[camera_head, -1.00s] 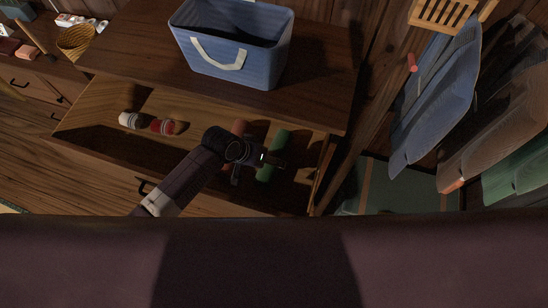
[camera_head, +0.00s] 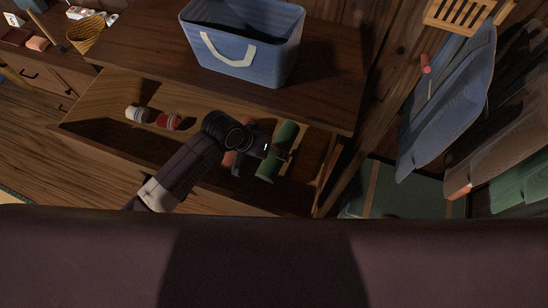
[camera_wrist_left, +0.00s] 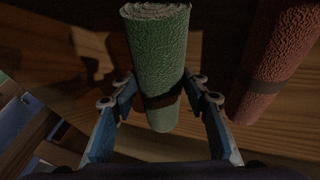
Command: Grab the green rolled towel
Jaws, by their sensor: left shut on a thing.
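The green rolled towel (camera_head: 267,171) is in the right part of the open drawer (camera_head: 101,140), with a dark band around it. My left gripper (camera_head: 272,152) reaches into the drawer and is shut on the towel. In the left wrist view the green towel (camera_wrist_left: 158,45) stands between the two fingers of the left gripper (camera_wrist_left: 159,84), one on each side near its band. I cannot tell whether it is clear of the drawer bottom. My right gripper is not in view.
A red rolled towel (camera_wrist_left: 277,50) lies close beside the green one, mostly hidden by my arm in the head view. White (camera_head: 137,114) and red (camera_head: 168,121) rolls lie left in the drawer. A blue basket (camera_head: 244,50) stands on the cabinet top above.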

